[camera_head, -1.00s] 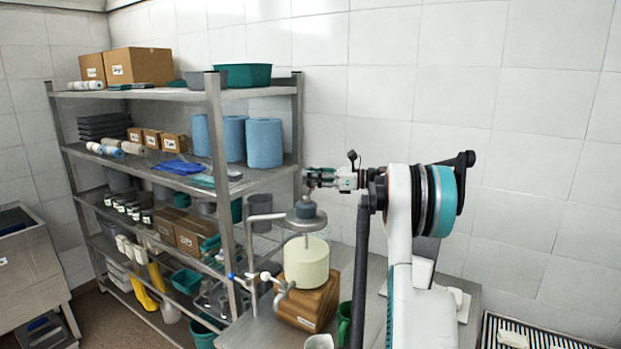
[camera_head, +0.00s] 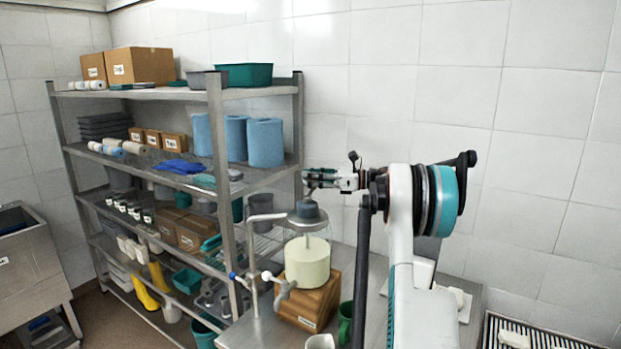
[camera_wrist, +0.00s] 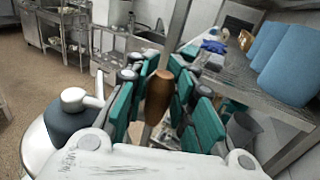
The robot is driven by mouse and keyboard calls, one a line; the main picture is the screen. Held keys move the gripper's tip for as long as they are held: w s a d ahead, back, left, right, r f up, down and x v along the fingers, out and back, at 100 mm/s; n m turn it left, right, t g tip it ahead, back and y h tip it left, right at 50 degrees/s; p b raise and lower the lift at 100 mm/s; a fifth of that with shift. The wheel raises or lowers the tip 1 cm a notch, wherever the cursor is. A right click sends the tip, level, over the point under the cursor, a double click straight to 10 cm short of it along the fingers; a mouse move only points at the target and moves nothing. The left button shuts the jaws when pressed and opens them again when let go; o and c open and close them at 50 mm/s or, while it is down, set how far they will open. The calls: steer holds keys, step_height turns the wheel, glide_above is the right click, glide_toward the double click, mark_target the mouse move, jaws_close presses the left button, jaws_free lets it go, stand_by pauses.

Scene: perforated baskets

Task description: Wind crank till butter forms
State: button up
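The churn's glass jar (camera_head: 291,250) holds a pale cream-coloured mass and stands on a wooden block (camera_head: 322,300) on the metal table. Its grey lid (camera_head: 307,213) is on top. My gripper (camera_head: 312,180) is just above the lid, reaching in from the right. In the wrist view, a brown wooden crank handle (camera_wrist: 158,98) stands between the teal-padded fingers of my gripper (camera_wrist: 163,88), which look closed around it. The exact contact with the pads is partly hidden. The crank arm below the handle is hard to make out.
A metal shelf rack (camera_head: 215,150) with boxes, blue rolls and tubs stands close to the left of the churn. A green mug (camera_head: 345,322) and a white cup (camera_head: 320,341) stand at the table's front. The tiled wall (camera_head: 430,110) is behind.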

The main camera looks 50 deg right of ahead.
steer(key=shift+o, duration=1.4)
steer(key=shift+r, duration=0.1)
steer(key=v, duration=1.2)
